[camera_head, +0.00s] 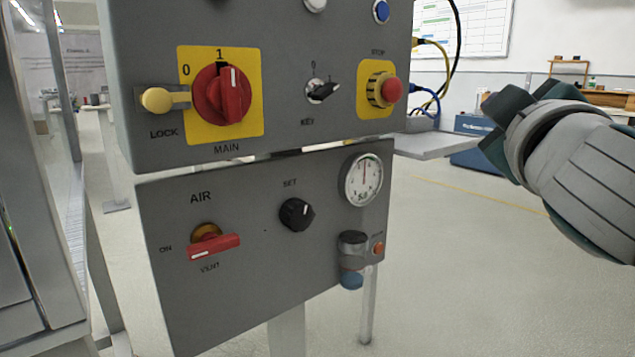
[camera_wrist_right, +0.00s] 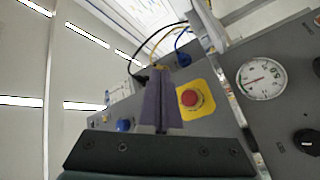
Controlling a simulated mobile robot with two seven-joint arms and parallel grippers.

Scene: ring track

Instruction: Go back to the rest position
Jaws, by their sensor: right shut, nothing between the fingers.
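My right arm (camera_head: 575,150) comes in from the right in the head view, raised beside the control panel and apart from it. No fingers can be made out on it there. In the right wrist view my right gripper (camera_wrist_right: 160,75) shows with its two fingers together and nothing between them. My left gripper is not in view. The upper grey panel (camera_head: 290,75) carries a red main switch (camera_head: 222,93) with its handle upright towards 1, a key switch (camera_head: 321,90) and a red stop button (camera_head: 391,89). The stop button (camera_wrist_right: 192,98) also shows beyond the fingers in the wrist view.
The lower air panel (camera_head: 255,270) carries a red valve handle (camera_head: 214,247) near level, a black set knob (camera_head: 297,214), a gauge (camera_head: 362,180) and a small filter bowl (camera_head: 351,278). A yellow lock tab (camera_head: 156,100) sits left of the main switch. Open floor (camera_head: 470,270) lies to the right.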

